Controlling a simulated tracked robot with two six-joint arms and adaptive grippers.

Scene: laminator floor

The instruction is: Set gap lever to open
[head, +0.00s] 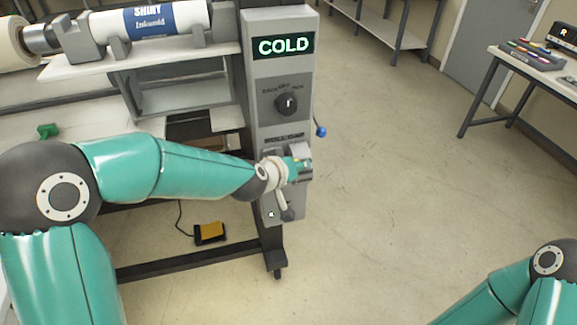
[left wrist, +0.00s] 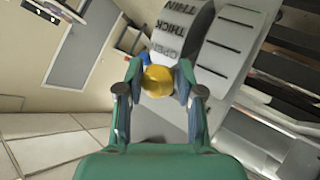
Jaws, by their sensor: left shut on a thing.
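The gap lever's yellow round knob (left wrist: 157,80) is between the fingertips of my left gripper (left wrist: 158,82) in the left wrist view. The gripper is shut on it. Behind the knob is a curved grey scale plate (left wrist: 198,40) marked THIN, THICK and OPEN; the OPEN mark is nearest the knob. In the head view my left gripper (head: 300,165) is at the front of the grey control column (head: 250,110), below the dial, and hides most of the lever. My right gripper is out of view; only part of its arm shows at the lower right.
The column has a COLD display (head: 283,46), a black dial (head: 287,104) and a blue-knobbed lever (head: 321,131) on its right side. A film roll (head: 150,20) lies on the laminator. A yellow pedal (head: 210,232) is on the floor.

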